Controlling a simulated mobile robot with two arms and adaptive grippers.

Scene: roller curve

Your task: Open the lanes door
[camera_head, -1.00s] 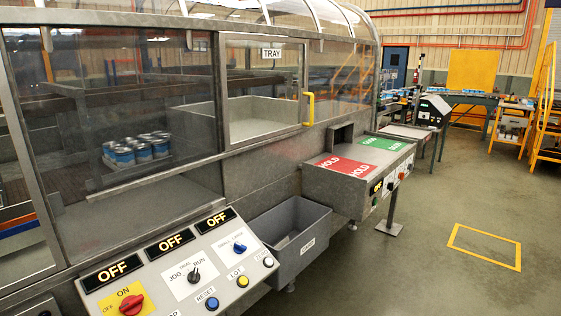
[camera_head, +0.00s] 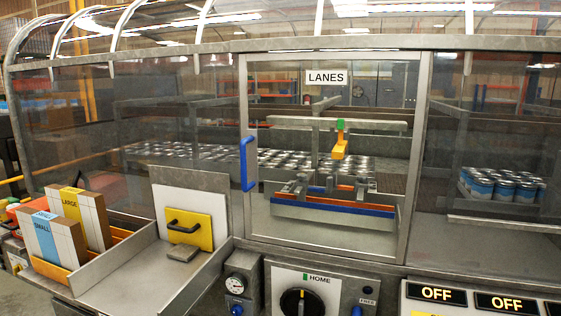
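The lanes door (camera_head: 328,219) is a clear panel in a grey metal frame with a "LANES" sign (camera_head: 326,78) at its top. It sits flush in the machine front and looks closed. Its blue handle (camera_head: 248,163) stands upright on the door's left side. Through the panel I see a blue and orange rail (camera_head: 333,205) and a yellow lever with a green top (camera_head: 340,140). Neither of my grippers shows in the view.
At left, a metal tray (camera_head: 130,285) juts out near boxes marked "SMALL" (camera_head: 50,240) and "LARGE" (camera_head: 80,215). A yellow plate with a black handle (camera_head: 187,232) stands beside it.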

